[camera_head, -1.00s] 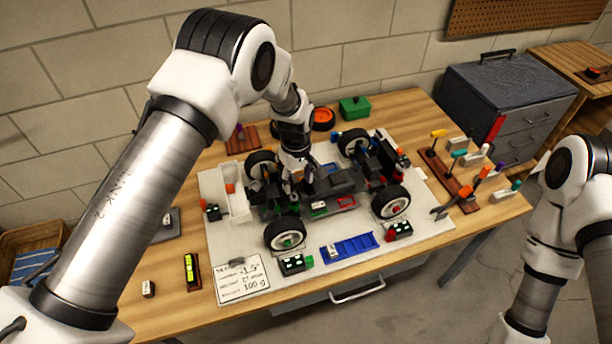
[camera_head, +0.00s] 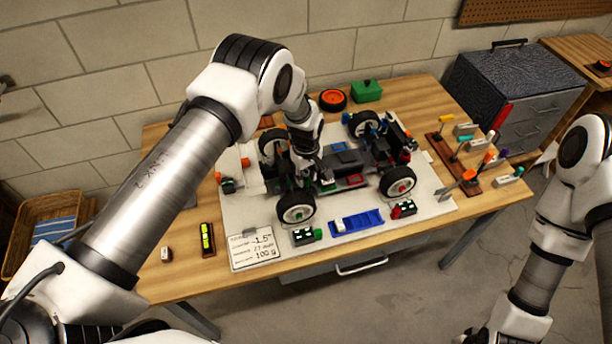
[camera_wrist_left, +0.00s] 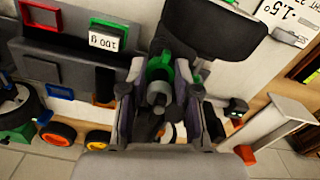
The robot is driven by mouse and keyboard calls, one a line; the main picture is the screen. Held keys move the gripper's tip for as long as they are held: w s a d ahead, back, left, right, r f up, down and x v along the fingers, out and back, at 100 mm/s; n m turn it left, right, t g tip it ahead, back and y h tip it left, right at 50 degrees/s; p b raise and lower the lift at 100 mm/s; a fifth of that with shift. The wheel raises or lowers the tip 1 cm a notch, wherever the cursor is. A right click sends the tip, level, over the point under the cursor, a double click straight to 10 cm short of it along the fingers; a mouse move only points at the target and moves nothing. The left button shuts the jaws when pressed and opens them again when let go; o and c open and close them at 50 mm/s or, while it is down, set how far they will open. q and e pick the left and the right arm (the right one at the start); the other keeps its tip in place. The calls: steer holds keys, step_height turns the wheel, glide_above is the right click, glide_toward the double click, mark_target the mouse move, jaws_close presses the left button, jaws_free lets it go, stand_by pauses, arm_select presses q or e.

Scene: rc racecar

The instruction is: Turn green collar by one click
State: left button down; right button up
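The RC car (camera_head: 345,178) stands on a pale mat on the workbench. My left gripper (camera_head: 305,168) reaches down over the car's left end in the head view, where its fingers are small and partly hidden. In the left wrist view, the green collar (camera_wrist_left: 160,68) shows at the fingertips, with a grey cylindrical part below it. The fingers of my left gripper (camera_wrist_left: 163,85) stand apart on either side of these parts. I cannot tell whether they touch the collar. My right arm is at the right of the head view; its gripper is out of view.
A white card (camera_head: 254,250), a blue tray (camera_head: 357,222) and small dark boxes lie along the mat's front. A tool rack (camera_head: 455,168) stands at right. An orange-ringed wheel (camera_head: 332,100) and green box (camera_head: 367,91) are at the back.

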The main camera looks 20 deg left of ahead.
arm_select(q)
steer(key=shift+w+f, duration=0.15)
steer(key=shift+f, duration=0.2)
steer(key=shift+a+f+m+b, duration=0.1)
steer(key=shift+m+b, duration=1.4)
steer(key=shift+m, duration=0.3)
steer(key=shift+r+m, duration=0.25)
steer(key=shift+m, duration=0.35)
steer(key=c, duration=0.8)
jaws_free()
steer(key=shift+c, duration=0.2)
